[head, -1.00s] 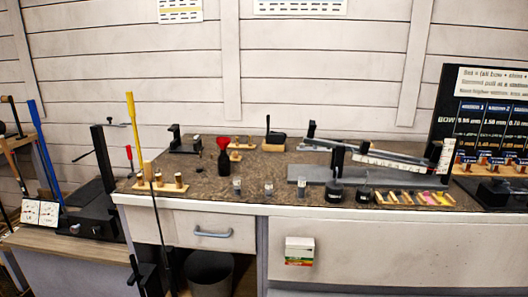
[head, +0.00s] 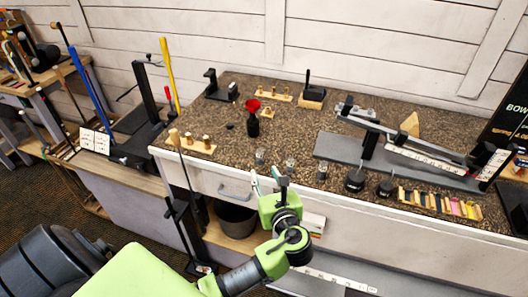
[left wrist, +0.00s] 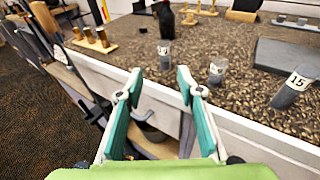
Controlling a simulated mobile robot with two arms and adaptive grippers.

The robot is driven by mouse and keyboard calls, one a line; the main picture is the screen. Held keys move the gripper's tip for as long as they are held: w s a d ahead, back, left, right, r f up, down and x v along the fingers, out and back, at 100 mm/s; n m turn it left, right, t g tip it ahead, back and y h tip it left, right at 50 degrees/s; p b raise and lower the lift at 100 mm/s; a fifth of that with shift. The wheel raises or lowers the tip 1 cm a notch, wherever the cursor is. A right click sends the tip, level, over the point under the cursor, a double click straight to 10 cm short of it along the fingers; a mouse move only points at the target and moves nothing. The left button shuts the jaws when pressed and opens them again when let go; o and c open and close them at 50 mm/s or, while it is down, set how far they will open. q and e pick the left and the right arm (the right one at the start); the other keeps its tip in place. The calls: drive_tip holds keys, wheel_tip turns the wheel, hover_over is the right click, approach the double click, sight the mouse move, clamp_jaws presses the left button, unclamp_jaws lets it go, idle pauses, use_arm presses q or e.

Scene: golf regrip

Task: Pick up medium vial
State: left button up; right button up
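Three small clear vials with white labels and grey contents stand in a row near the bench's front edge. In the head view they are the left vial (head: 259,157), the middle vial (head: 290,165) and the right vial (head: 321,173). The left wrist view shows the left vial (left wrist: 165,54), the middle vial (left wrist: 217,71) and the right vial (left wrist: 292,88), labelled 15. The other labels are too small to read surely. My left gripper (head: 265,177) is open and empty, just in front of the bench edge near the vials; its spread fingers also show in the left wrist view (left wrist: 159,76).
A dark bottle with a red funnel (head: 252,118) stands behind the vials. Black weights (head: 355,180) and a grey scale base (head: 350,152) are to the right. A wooden peg block (head: 198,143) is at the left.

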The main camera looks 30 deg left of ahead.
sight(261, 160)
use_arm(q)
drive_tip(key=x, duration=0.5)
drive_tip(key=shift+w+a+f, duration=0.15)
drive_tip(key=shift+w, duration=0.15)
drive_tip(key=p+x, duration=0.1)
drive_tip(key=x, duration=0.3)
drive_tip(key=shift+w+f+p, duration=0.2)
drive_tip(key=shift+w+p, duration=0.1)
drive_tip(key=shift+w+a+f, duration=0.2)
drive_tip(key=shift+w+f, duration=0.05)
drive_tip(key=shift+w, duration=0.1)
drive_tip(key=c, duration=0.9)
